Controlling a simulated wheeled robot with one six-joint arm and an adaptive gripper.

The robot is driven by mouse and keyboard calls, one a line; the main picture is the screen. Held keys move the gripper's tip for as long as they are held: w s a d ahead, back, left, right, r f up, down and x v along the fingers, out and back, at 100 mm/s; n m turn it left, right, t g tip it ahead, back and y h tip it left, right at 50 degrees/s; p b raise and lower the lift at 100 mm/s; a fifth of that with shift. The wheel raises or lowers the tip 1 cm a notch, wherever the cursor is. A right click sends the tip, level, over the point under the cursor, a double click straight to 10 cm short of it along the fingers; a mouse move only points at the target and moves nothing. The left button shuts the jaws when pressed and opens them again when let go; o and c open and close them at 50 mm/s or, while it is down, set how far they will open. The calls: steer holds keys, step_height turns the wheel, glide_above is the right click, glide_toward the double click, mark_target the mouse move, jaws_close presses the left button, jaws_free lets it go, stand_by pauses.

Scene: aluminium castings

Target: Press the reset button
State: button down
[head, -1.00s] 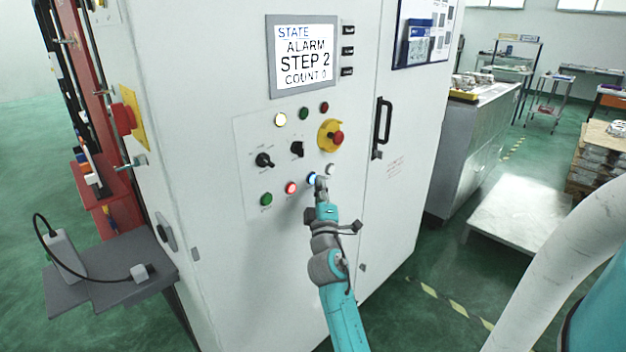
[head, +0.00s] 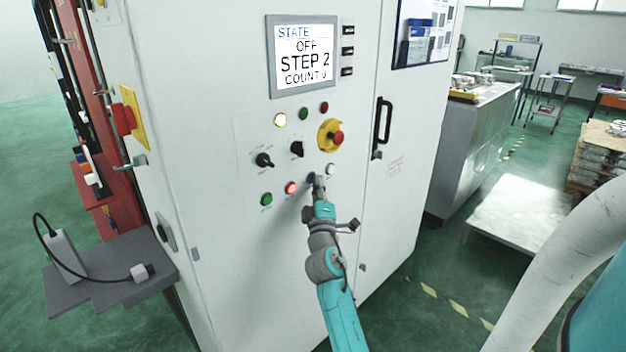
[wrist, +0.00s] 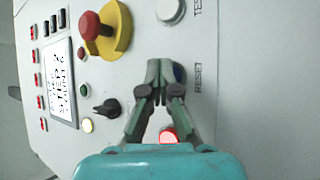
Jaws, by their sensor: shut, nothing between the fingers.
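The blue reset button (head: 311,177) is on the white cabinet's control panel, mostly hidden by my gripper (head: 318,181). In the wrist view a dark blue edge of the button (wrist: 179,73) shows beside the fingertips, near the printed word RESET. My gripper (wrist: 165,75) is shut and empty, its tips at the button; whether they touch it I cannot tell. The button looks dark, unlit. The screen (head: 302,57) reads STATE OFF, STEP 2, with a count line below.
A white button (head: 330,169) is just right of my gripper, and a lit red button (head: 291,188) and a green button (head: 267,200) are to the left. A red emergency stop (head: 337,138) on yellow is above. A black door handle (head: 382,121) stands out at the right.

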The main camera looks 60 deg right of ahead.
steer(key=shift+s+a, duration=0.2)
steer(key=shift+s, duration=0.6)
steer(key=s, duration=0.2)
steer(key=s+a, duration=0.1)
steer(key=s, duration=0.2)
stand_by(0.4)
stand_by(0.7)
